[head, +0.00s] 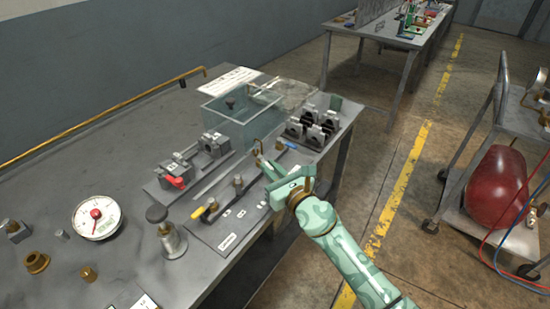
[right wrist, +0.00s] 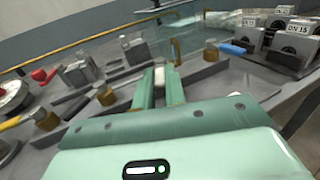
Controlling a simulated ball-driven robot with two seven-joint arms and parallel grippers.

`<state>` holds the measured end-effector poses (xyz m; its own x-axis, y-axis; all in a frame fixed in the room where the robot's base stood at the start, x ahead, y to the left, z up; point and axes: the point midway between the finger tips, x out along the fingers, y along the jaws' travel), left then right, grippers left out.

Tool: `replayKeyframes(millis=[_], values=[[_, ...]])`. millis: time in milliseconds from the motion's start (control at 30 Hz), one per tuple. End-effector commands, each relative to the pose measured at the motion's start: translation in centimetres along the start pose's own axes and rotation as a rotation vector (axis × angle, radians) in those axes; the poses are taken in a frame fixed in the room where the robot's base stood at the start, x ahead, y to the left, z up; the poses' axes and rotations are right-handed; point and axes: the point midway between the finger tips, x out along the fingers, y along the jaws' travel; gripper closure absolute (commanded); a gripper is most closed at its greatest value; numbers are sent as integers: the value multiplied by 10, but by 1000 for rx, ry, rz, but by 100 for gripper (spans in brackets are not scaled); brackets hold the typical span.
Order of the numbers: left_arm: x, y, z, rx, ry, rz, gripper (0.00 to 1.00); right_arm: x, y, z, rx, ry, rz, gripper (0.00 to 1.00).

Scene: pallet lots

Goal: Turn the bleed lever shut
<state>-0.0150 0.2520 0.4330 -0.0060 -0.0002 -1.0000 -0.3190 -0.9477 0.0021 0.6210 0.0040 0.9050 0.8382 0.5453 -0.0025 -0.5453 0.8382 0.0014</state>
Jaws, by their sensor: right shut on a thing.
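A flat grey valve plate (head: 218,232) on the bench carries a row of brass valves. One valve has a yellow lever (head: 198,213), also in the right wrist view (right wrist: 12,123). Another has a blue lever (head: 290,145), also in the right wrist view (right wrist: 233,48). A middle brass valve (head: 238,182) stands between them; it also shows in the right wrist view (right wrist: 105,95). My right gripper (head: 266,166) is over the plate between the middle and blue valves. Its fingers (right wrist: 158,85) are shut on a pale piece (right wrist: 159,76), mostly hidden. I cannot read which valve is the bleed.
A bent brass pipe (head: 257,146) rises close to the fingertips. A clear tank (head: 240,110) stands behind. A block rack (head: 313,125) is to the right, and a plate with a red lever (head: 163,176) to the left. A pressure gauge (head: 97,218) lies farther left.

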Motion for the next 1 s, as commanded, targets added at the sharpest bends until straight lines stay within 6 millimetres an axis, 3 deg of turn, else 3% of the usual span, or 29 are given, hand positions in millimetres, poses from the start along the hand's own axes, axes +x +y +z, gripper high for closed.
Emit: replayKeyframes(millis=[33,233,533,1000], values=[[-11,-1,-4,0,9,-3,66,0,4,7,6,-1,-34,100],[-23,-3,-7,0,18,-7,66,1,11,3,-1,-1,-163,100],[-28,-4,-9,0,22,-8,66,3,16,0,-1,-2,-274,100],[-29,-4,-9,0,22,-9,66,3,16,-1,-1,-1,-295,100]])
